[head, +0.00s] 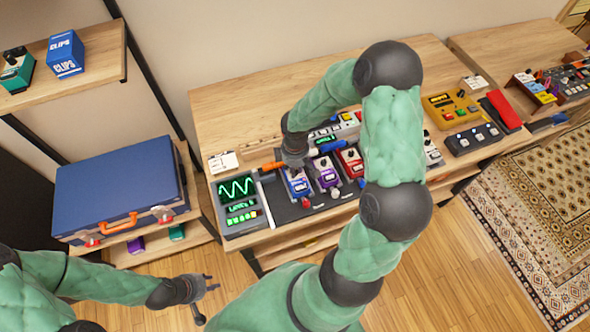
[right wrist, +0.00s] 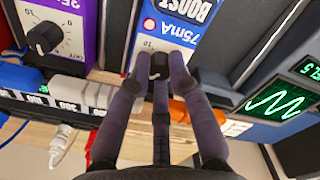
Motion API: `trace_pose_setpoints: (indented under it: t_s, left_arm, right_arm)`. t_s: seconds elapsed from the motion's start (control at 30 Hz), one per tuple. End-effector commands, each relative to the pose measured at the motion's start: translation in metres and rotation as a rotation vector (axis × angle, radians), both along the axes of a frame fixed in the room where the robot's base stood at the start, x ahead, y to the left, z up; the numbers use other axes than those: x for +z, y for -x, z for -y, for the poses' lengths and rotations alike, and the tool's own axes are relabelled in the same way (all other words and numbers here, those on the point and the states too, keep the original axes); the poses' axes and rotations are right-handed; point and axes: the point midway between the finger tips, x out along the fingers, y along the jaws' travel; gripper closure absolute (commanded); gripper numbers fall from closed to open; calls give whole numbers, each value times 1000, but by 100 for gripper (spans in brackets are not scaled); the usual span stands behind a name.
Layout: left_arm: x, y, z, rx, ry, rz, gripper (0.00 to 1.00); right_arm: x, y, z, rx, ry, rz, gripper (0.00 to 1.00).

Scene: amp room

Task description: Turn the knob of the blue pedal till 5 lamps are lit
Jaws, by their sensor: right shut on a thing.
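The blue pedal (head: 298,188) stands on the dark pedalboard, and in the right wrist view its blue face (right wrist: 180,22) reads BOOST upside down, with a small red light. Its dark knob (right wrist: 158,66) is between the fingertips of my right gripper (right wrist: 159,62), which is shut on it. In the head view my right gripper (head: 294,162) is over the pedal's far end and hides the knob. A row of lit green lamps (head: 242,217) is on the display unit at left; their number is too small to tell. My left gripper (head: 205,299) is open and empty, low over the floor.
A purple pedal (head: 325,173) and a red pedal (head: 351,162) stand close beside the blue one. A screen with a green wave (head: 237,189) is at the pedalboard's left end. A blue case (head: 118,190) lies on the left shelf. Bare tabletop (head: 235,110) is behind.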

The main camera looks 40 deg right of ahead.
Motion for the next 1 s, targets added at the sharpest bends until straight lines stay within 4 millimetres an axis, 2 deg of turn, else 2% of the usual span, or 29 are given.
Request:
trace_pose_setpoints:
  t_s: [0.47,0.5,0.57,1.0]
  left_arm:
    - [-1,0,0,0,0,0,70]
    - [-1,0,0,0,0,0,70]
    - [-1,0,0,0,0,0,70]
    - [-1,0,0,0,0,0,70]
  right_arm:
    - [0,0,0,-17,0,-1,100]
    - [0,0,0,-17,0,-1,71]
    - [0,0,0,-17,0,-1,56]
    - [4,-1,0,-17,1,3,56]
